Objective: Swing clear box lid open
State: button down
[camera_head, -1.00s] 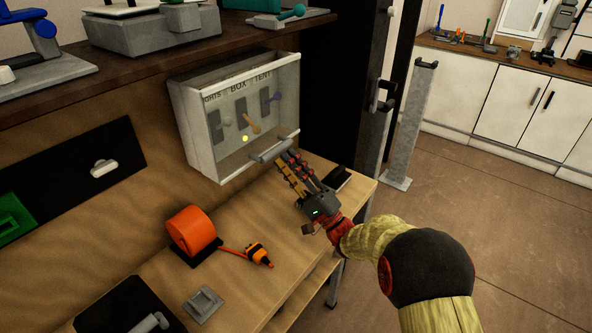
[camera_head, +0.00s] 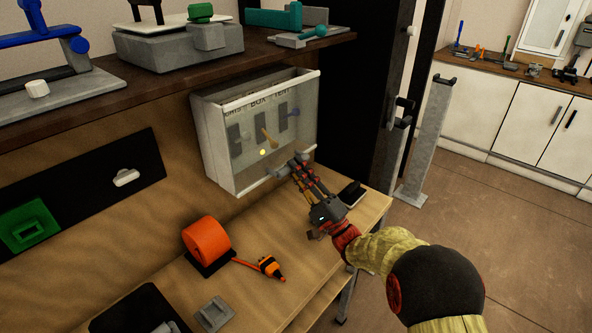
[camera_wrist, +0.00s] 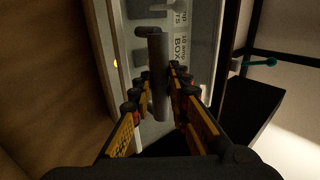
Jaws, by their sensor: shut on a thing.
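The clear box (camera_head: 211,146) hangs on the wooden back wall, with a see-through front lid (camera_head: 285,95) that carries lettering. Behind the lid are grey switches, one with a yellow-orange lever. The lid looks almost closed. A grey bar handle (camera_wrist: 159,80) sits at the lid's lower edge, and shows between the fingers in the wrist view. My gripper (camera_head: 295,164) reaches up from the lower right with its fingers on either side of this handle, shut on it. The fingers partly hide the handle in the head view.
An orange reel (camera_head: 206,240) and an orange-black tool (camera_head: 270,267) lie on the bench below. A dark shelf (camera_head: 150,88) bearing machines runs above the box. A black cabinet (camera_head: 370,80) stands right of it.

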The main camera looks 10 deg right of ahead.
jog(key=s+d, duration=0.1)
jog(key=s+d+r+p, duration=0.1)
jog(key=s+d, duration=0.1)
jog(key=s, duration=0.1)
jog(key=shift+r, duration=0.35)
jog(key=shift+s+d+r+p, duration=0.65)
jog(key=shift+s+r, duration=0.1)
jog(key=shift+s, duration=0.2)
jog(key=shift+s+d+r+p, duration=0.65)
jog(key=shift+s+r, duration=0.1)
jog(key=shift+s, duration=0.15)
jog(key=shift+s+d+r+p, duration=0.4)
jog(key=shift+s+r, duration=0.1)
jog(key=shift+r, duration=0.15)
jog(key=shift+s+d+r+p, duration=0.3)
jog(key=shift+s+r+p, duration=0.15)
jog(key=shift+r, duration=0.25)
jog(key=shift+s+d+r+p, duration=0.35)
jog(key=shift+s+r, duration=0.15)
jog(key=shift+r, duration=0.15)
